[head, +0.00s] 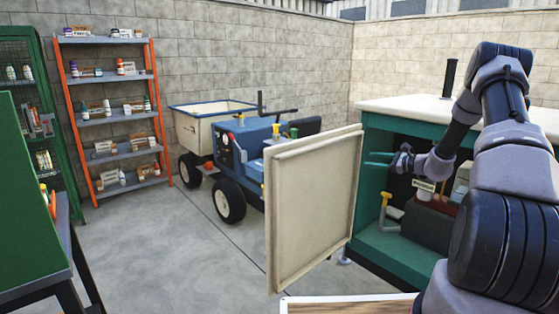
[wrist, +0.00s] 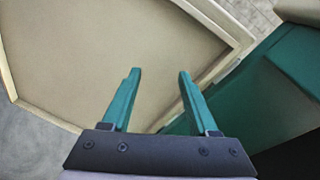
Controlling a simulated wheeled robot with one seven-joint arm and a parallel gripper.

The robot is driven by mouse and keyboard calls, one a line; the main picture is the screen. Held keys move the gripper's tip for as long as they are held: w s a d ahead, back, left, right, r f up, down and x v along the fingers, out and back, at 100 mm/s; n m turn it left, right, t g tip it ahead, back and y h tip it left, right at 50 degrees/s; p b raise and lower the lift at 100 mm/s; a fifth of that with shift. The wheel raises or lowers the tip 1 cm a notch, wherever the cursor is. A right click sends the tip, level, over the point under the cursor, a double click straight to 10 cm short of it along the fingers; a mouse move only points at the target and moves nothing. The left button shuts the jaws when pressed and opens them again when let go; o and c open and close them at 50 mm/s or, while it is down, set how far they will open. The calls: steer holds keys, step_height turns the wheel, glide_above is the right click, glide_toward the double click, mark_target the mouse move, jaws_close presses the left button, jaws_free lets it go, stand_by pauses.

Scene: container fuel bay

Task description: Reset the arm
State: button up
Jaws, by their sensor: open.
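My gripper (head: 378,160) is in front of the open green cabinet (head: 408,251), near its left side. Its two teal fingers stand apart with nothing between them, and they also show in the wrist view (wrist: 158,88). The cabinet's cream door (head: 312,208) stands swung open to the left of my gripper. In the wrist view the inner face of the door (wrist: 90,55) lies beyond the fingers. I cannot tell whether a finger touches the door or the cabinet.
Inside the cabinet are a yellow-handled pipe (head: 386,205) and a labelled white container (head: 424,189). A blue tractor (head: 255,143) with a cream trailer (head: 198,131) stands behind the door. An orange shelf rack (head: 112,115) stands at the left. The floor (head: 180,255) in the middle is clear.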

steer(key=s+a+r+n+g+h, duration=0.1)
steer(key=s+a+r+n+g, duration=0.35)
steer(key=s+a+r, duration=0.4)
steer(key=s+a+r+n+g+h, duration=0.25)
steer(key=s+a+r+n, duration=0.35)
steer(key=s+r, duration=0.5)
steer(key=s+d+r+n+t+h, duration=0.1)
steer(key=s+r+n+h, duration=0.2)
steer(key=s, duration=0.9)
steer(key=s+d+r+n+t+h, duration=0.1)
steer(key=s+r, duration=0.5)
steer(key=s, duration=0.7)
steer(key=n+t+h, duration=0.1)
steer(key=n+h, duration=0.1)
steer(key=n, duration=0.1)
steer(key=shift+s+d, duration=0.15)
steer(key=shift+s, duration=0.05)
